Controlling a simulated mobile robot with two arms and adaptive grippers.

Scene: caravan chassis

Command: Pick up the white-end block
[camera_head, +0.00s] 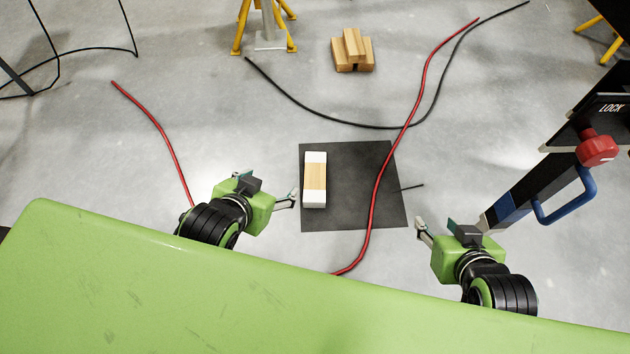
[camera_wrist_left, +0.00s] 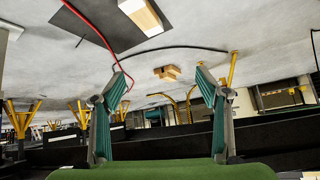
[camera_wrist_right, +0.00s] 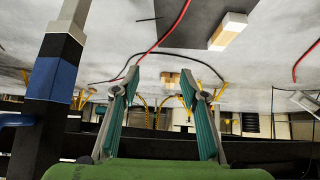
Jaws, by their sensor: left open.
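The white-end block (camera_head: 315,180), wooden in the middle and white at both ends, lies on the left part of a dark mat (camera_head: 345,215). It also shows at the top of the left wrist view (camera_wrist_left: 142,14) and of the right wrist view (camera_wrist_right: 228,31). My left gripper (camera_head: 288,200) is open and empty, just left of the block's near end in the head view; I cannot tell its height above the floor. My right gripper (camera_head: 420,228) is right of the mat, away from the block. Its fingers stand apart and empty in the right wrist view (camera_wrist_right: 158,80).
A red cable (camera_head: 376,190) crosses the mat right of the block. A black cable (camera_head: 340,121) runs behind it. Stacked wooden blocks (camera_head: 352,52) and a yellow-legged stand (camera_head: 265,38) are farther back. A blue-handled post (camera_head: 530,190) stands right. A green panel (camera_head: 180,290) fills the front.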

